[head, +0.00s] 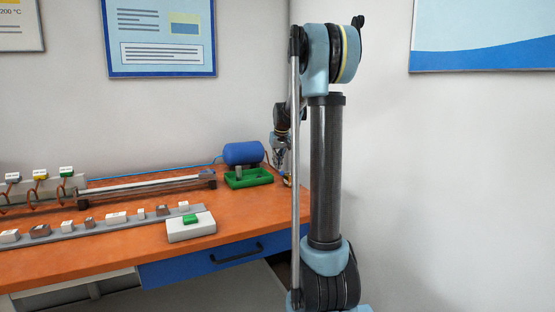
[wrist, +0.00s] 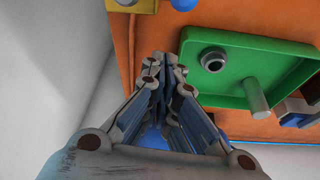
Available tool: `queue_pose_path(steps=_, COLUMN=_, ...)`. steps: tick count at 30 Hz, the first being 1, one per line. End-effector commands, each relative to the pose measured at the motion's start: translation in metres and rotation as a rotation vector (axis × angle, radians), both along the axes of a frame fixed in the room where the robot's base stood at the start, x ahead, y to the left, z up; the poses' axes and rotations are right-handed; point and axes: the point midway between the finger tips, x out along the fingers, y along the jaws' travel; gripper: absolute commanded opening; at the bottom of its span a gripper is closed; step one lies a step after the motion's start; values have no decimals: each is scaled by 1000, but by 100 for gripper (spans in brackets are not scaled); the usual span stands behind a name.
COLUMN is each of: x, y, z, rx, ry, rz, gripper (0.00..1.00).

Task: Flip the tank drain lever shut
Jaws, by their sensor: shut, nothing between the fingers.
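The blue tank (head: 243,153) lies above a green tray (head: 249,183) at the right end of the bench in the head view. My gripper (wrist: 165,62) is shut and empty in the wrist view, its fingertips beside the left edge of the green tray (wrist: 268,42). In the head view my gripper (head: 281,155) is small and partly behind my arm, just right of the tank. A blue rounded surface (wrist: 155,138) shows between and behind the fingers. I cannot clearly make out the drain lever; a yellow block (wrist: 145,5) and a blue rounded piece (wrist: 183,4) are cut off at the top of the wrist view.
The tray holds a grey ring (wrist: 213,60) and a grey post (wrist: 256,97). A long bar fixture (head: 145,184), a white box with a green button (head: 190,220) and a strip of small blocks (head: 100,228) occupy the orange bench (head: 120,250). A white wall stands close behind.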

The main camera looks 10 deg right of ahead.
Motion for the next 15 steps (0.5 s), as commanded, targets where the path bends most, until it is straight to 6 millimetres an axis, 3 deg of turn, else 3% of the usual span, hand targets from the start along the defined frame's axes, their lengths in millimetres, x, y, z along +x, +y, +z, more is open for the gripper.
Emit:
queue_pose_path(steps=6, x=-24, y=-4, z=-1, rx=0, ry=1, rz=-1, gripper=0)
queue_pose_path(steps=15, x=-36, y=-6, z=-2, rx=0, ry=0, rz=-1, gripper=0)
